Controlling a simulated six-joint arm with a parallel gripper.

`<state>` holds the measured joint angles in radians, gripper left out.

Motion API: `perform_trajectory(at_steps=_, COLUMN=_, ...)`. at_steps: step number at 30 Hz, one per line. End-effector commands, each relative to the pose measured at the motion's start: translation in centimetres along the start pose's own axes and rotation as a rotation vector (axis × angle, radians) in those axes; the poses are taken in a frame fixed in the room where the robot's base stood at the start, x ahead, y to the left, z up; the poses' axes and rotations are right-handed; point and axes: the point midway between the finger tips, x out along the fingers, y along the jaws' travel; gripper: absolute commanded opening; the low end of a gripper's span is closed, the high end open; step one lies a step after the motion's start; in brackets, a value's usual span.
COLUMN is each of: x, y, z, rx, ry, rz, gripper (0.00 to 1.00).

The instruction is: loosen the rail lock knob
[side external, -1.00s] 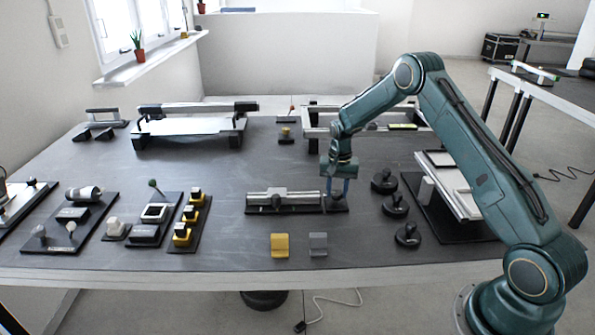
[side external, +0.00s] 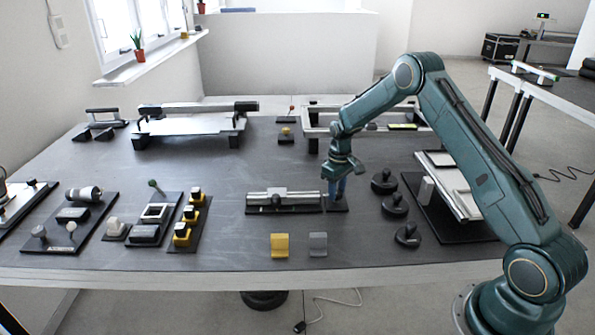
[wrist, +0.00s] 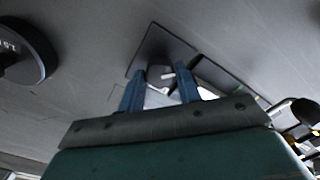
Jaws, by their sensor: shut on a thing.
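The silver rail (side external: 275,197) lies on a dark base plate (side external: 252,210) near the middle of the table. My gripper (side external: 335,198) points down over the right end of that plate, with its blue fingers low at the plate. In the wrist view my gripper (wrist: 160,88) has one finger on each side of the dark rail lock knob (wrist: 155,72), shut on it. A small pale bar shows on the knob's right side. In the side view the fingers and wrist hide the knob.
Several round black knobs (side external: 395,205) stand just right of my gripper. A yellow block (side external: 280,246) and a grey block (side external: 318,245) lie in front. A tilted panel assembly (side external: 450,190) is farther right. Free tabletop lies between rail and yellow-topped switches (side external: 181,235).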

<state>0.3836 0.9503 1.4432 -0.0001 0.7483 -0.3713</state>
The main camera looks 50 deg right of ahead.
Motion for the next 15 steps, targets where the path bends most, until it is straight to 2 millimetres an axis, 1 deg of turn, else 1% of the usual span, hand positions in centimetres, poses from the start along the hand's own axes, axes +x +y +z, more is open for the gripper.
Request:
perform_trajectory(at_steps=3, x=-0.10, y=0.01, z=-0.04, rx=-0.110, ry=0.001, rz=0.000, gripper=0.11)
perform_trajectory(at_steps=9, x=-0.11, y=0.01, z=-0.04, rx=-0.275, ry=0.001, rz=0.000, gripper=0.11)
perform_trajectory(at_steps=15, x=-0.11, y=0.01, z=-0.04, rx=-0.389, ry=0.001, rz=0.001, gripper=0.11)
